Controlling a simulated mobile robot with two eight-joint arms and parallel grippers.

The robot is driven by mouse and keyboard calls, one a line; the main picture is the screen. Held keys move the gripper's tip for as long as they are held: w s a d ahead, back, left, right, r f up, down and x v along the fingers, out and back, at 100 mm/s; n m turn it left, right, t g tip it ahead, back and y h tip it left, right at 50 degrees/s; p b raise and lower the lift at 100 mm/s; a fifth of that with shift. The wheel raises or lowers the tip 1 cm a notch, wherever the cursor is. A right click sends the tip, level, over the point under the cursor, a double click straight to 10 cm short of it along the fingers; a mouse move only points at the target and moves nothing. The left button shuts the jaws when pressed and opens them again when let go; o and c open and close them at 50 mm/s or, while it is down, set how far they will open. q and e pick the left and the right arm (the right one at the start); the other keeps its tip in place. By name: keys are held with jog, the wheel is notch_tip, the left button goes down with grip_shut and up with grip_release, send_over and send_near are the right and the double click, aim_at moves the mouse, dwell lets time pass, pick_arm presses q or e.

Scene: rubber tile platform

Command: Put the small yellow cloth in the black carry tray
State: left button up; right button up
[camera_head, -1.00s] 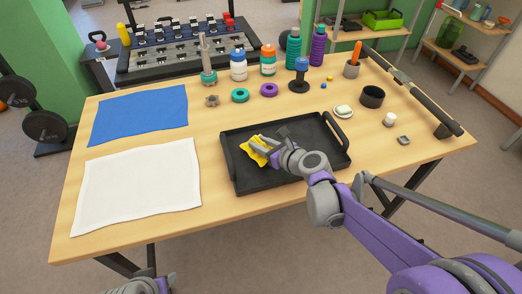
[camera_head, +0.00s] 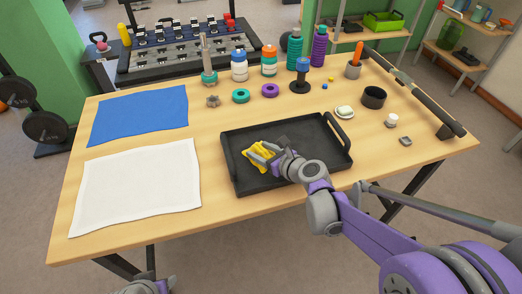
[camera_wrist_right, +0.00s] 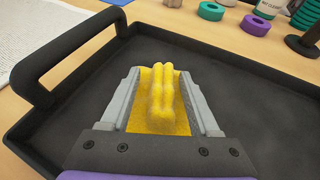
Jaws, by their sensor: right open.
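The small yellow cloth (camera_head: 264,158) lies bunched in the left part of the black carry tray (camera_head: 240,187). In the right wrist view the cloth (camera_wrist_right: 160,95) shows a raised double fold between my gripper's fingers, with the tray floor (camera_wrist_right: 235,75) around it. My right gripper (camera_head: 262,153) is inside the tray at the cloth. In the right wrist view its fingers (camera_wrist_right: 162,100) are open, one on each side of the fold, with a gap on both sides. My left gripper (camera_head: 150,284) shows only partly at the bottom edge, its jaws unclear.
A white cloth (camera_head: 135,187) and a blue cloth (camera_head: 138,115) lie flat left of the tray.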

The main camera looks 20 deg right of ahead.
jog(key=shift+s+d+r, duration=0.1)
jog(key=shift+r, duration=0.2)
jog(key=p+v, duration=0.2)
jog(key=v, duration=0.9)
jog(key=shift+s+d+r, duration=0.1)
jog(key=shift+s, duration=0.2)
